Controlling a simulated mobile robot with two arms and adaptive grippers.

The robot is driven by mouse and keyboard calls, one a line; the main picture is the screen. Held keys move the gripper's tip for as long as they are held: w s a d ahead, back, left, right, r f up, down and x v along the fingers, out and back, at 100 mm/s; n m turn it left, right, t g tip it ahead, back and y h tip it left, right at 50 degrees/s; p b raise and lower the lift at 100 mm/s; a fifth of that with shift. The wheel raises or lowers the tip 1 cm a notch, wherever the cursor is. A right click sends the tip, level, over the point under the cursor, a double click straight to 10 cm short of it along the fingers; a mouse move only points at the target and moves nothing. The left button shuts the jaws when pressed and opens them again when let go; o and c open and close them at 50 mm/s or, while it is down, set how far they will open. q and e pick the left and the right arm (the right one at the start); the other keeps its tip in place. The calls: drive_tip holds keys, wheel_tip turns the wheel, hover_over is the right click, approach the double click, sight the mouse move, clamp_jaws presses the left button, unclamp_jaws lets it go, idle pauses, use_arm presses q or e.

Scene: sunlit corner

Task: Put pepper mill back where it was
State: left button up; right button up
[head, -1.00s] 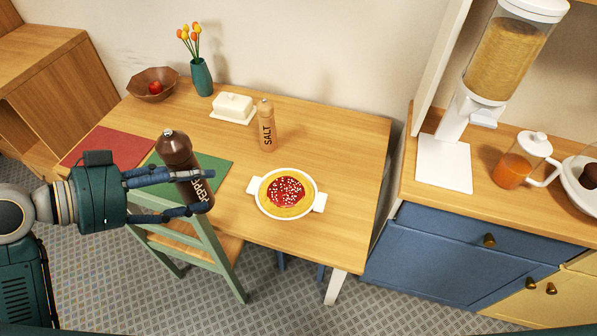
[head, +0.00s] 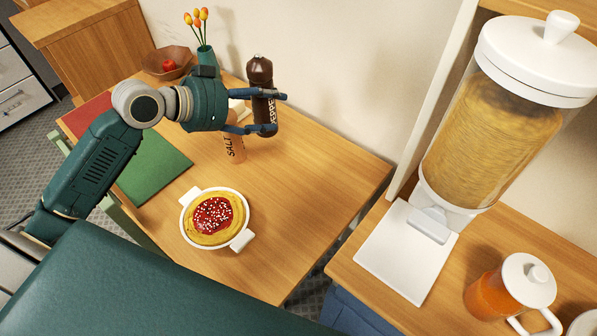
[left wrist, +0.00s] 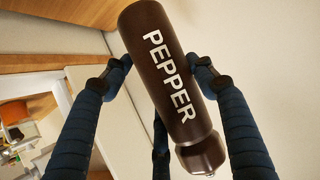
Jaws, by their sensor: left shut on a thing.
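The dark brown pepper mill (head: 261,92) is upright in my left gripper (head: 274,112), near the back of the wooden table, beside and partly in front of the salt mill. In the left wrist view the pepper mill (left wrist: 165,70) fills the space between my dark blue fingers (left wrist: 160,75), its PEPPER label showing. I cannot tell whether its base touches the table. The light wooden salt mill (head: 234,148) stands on the table, its upper part hidden by my gripper. My right gripper is not in view.
A white dish of pasta with red sauce (head: 214,218) sits near the table's front. A green mat (head: 150,170) lies to its left. A butter dish (head: 240,108) is mostly hidden behind my gripper. The table's right part (head: 320,185) is clear.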

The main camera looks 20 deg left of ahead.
sight(265, 136)
use_arm(q)
drive_tip(key=f, duration=0.9)
drive_tip(key=shift+s+a+f+p, duration=0.1)
drive_tip(key=shift+s+a+p, duration=0.1)
drive_tip(key=shift+a+p, duration=0.2)
wheel_tip(265, 136, down, 11)
drive_tip(key=shift+w+d+r, duration=0.1)
drive_tip(key=shift+w+r, duration=0.05)
drive_tip(key=shift+r, duration=0.05)
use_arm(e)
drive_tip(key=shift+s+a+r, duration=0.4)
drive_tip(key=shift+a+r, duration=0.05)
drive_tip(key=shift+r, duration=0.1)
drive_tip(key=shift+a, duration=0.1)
use_arm(q)
drive_tip(key=shift+f, duration=0.15)
drive_tip(key=o, duration=1.4)
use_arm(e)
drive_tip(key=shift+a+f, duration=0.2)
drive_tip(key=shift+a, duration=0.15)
